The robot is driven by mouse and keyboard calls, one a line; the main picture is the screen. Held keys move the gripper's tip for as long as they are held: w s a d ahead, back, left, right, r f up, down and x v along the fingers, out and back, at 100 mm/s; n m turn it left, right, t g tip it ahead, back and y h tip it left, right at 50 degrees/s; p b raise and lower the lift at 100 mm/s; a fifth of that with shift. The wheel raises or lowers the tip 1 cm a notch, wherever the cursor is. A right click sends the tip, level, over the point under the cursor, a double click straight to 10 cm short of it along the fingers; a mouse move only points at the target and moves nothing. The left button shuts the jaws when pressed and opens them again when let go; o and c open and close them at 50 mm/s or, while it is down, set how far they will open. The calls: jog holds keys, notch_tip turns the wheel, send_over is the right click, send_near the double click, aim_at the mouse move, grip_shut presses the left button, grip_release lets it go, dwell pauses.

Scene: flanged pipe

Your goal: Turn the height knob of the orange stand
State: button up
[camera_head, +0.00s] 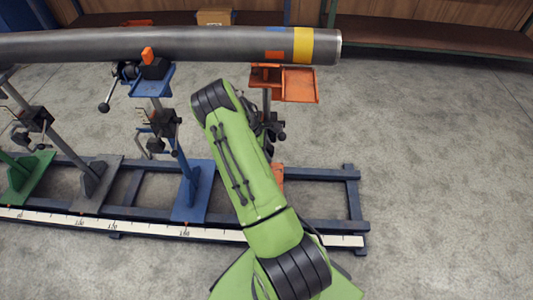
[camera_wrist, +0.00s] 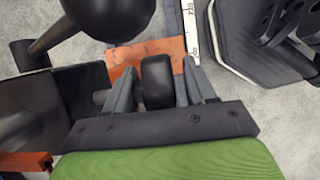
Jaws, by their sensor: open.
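The orange stand (camera_head: 300,86) is right of the blue stand, its top plate under the right end of the pipe. My green arm covers much of its post and base in the head view, and my gripper is mostly hidden there. In the wrist view my gripper (camera_wrist: 158,78) is open, with one grey finger on each side of a black knob (camera_wrist: 157,85). The knob is between the fingers; whether they touch it is unclear. The stand's orange base (camera_wrist: 150,50) shows behind the knob.
A long grey pipe (camera_head: 190,45) with a yellow band lies across the stands. The blue stand (camera_head: 193,180) is close on the left. A dark rail frame (camera_head: 130,192) with a white scale runs along the floor. In the wrist view, a black ball-ended lever (camera_wrist: 105,15) is near the fingers.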

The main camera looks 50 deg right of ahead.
jog(key=c, duration=0.9)
jog(key=shift+s+d+t+y+p, duration=0.1)
jog(key=shift+t+y+p, duration=0.3)
jog(key=shift+t, duration=0.1)
jog(key=shift+c, duration=0.3)
jog(key=o, duration=1)
jog(key=shift+f, duration=0.1)
jog(key=shift+c, duration=0.2)
jog(key=p+v, duration=0.5)
jog(key=v, duration=1)
jog(key=shift+r, duration=0.4)
